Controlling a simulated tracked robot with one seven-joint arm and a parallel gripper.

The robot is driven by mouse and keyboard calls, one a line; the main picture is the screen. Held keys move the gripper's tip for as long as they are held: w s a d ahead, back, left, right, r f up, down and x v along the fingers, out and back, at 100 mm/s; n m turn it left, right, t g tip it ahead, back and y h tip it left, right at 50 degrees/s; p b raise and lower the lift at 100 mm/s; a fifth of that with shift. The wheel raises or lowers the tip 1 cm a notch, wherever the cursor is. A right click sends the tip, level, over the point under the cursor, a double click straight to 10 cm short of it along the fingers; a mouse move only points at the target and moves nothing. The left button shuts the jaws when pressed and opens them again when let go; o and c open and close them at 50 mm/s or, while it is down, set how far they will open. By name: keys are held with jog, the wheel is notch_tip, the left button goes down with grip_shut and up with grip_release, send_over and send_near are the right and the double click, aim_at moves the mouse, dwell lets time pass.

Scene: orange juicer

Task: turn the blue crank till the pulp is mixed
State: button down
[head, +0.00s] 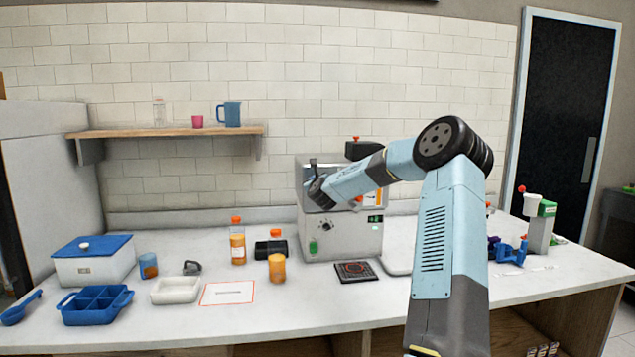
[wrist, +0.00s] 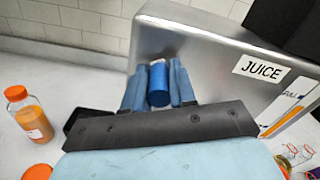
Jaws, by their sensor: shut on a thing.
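The silver juicer (head: 343,236) stands on the counter near the middle of the head view. Its metal body also fills the right of the wrist view (wrist: 205,60), with a JUICE label on it. The blue crank (wrist: 158,88) shows as a blue cylinder at the juicer's left side in the wrist view. My gripper (wrist: 159,75) is shut on it, one finger on each side. In the head view my gripper (head: 313,178) is at the juicer's upper left front; the crank is hidden there. The pulp inside is not visible.
A black pad (head: 356,271) lies in front. A white tray (head: 174,291) and blue divided box (head: 97,304) are further left.

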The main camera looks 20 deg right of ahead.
jog(key=shift+a+f, duration=0.1)
jog(key=shift+f, duration=0.25)
jog(key=c, duration=1.1)
grip_release()
jog(key=shift+o, duration=0.7)
jog(key=shift+r, duration=0.15)
jog(key=shift+s, duration=0.1)
jog(key=v, duration=1.3)
jog(key=shift+s, duration=0.25)
jog(key=shift+a, duration=0.1)
